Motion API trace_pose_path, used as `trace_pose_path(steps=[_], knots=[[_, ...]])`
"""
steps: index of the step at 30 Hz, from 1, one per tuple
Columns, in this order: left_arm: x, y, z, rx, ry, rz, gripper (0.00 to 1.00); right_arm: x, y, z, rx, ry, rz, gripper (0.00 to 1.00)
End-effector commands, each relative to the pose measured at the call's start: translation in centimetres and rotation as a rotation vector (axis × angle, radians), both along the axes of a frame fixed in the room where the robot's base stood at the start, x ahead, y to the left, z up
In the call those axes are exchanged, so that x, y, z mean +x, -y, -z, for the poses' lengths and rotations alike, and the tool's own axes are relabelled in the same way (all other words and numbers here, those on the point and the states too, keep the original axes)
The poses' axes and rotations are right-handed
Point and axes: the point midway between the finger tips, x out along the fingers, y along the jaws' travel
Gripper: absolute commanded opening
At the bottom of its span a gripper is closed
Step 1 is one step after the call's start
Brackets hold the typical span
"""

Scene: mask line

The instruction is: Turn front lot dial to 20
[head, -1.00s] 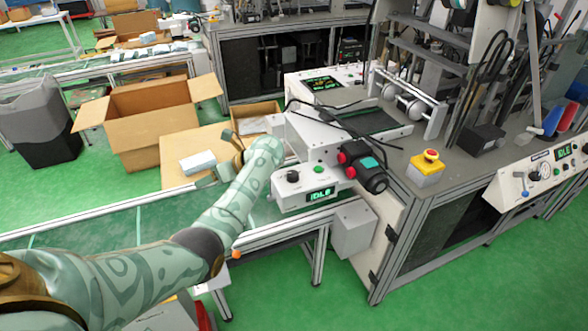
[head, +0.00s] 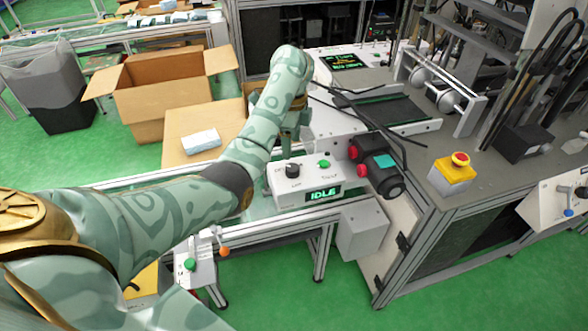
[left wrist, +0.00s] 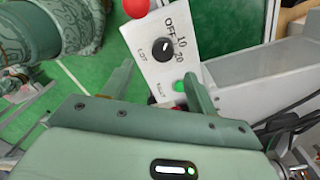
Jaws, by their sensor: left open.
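The front lot dial (head: 292,170) is a black knob on a white control box (head: 285,187) with a green IDLE display. In the left wrist view the dial (left wrist: 163,48) has OFF, 10 and 20 beside it and LOT below it in the panel's own sense. My left gripper (left wrist: 156,78) is open and empty. Its fingers straddle the dial side of the panel in the picture, with the knob beyond the tips, apparently not touched.
A black motor with red caps (head: 376,165) juts out right of the box. A yellow emergency-stop box (head: 452,172) stands on the bench. An orange ball knob (head: 223,252) is at lower left. An open carton (head: 165,100) stands behind left.

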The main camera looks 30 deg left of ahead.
Motion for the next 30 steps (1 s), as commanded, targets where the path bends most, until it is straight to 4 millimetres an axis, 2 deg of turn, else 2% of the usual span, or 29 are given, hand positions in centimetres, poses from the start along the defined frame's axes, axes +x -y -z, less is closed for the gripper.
trace_pose_path(steps=[1, 3, 9, 15, 23, 27, 28, 30], knots=[[0.0, 0.1, 2.3, 0.000, -0.008, 0.001, 0.58, -0.6, 0.0, 1.3, 0.000, -0.013, -0.001, 0.36], [-0.1, 0.1, 3.9, -0.001, -0.008, 0.001, 0.58, -0.4, 0.0, 2.1, 0.000, -0.012, -0.001, 0.36], [-0.2, 0.1, 7.1, 0.000, -0.004, 0.001, 0.58, 2.8, -0.3, 3.7, 0.006, 0.034, 0.001, 0.36], [-0.3, 0.1, 8.2, 0.001, -0.001, 0.001, 0.58, 1.9, -0.2, 4.1, 0.005, 0.021, 0.002, 0.36], [-0.3, 0.1, 8.1, 0.001, -0.001, 0.001, 0.58, 0.9, -0.2, 4.0, 0.004, 0.006, 0.003, 0.36], [-0.3, 0.2, 8.1, 0.001, -0.001, 0.001, 0.20, 0.9, -0.2, 4.0, 0.004, 0.005, 0.003, 0.36], [-0.3, 0.2, 8.1, 0.001, -0.001, 0.001, 0.14, 1.0, -0.2, 4.0, 0.004, 0.006, 0.003, 0.36], [-0.3, 0.2, 8.1, 0.001, -0.001, 0.001, 0.14, 1.0, -0.2, 4.0, 0.004, 0.006, 0.003, 0.36]])
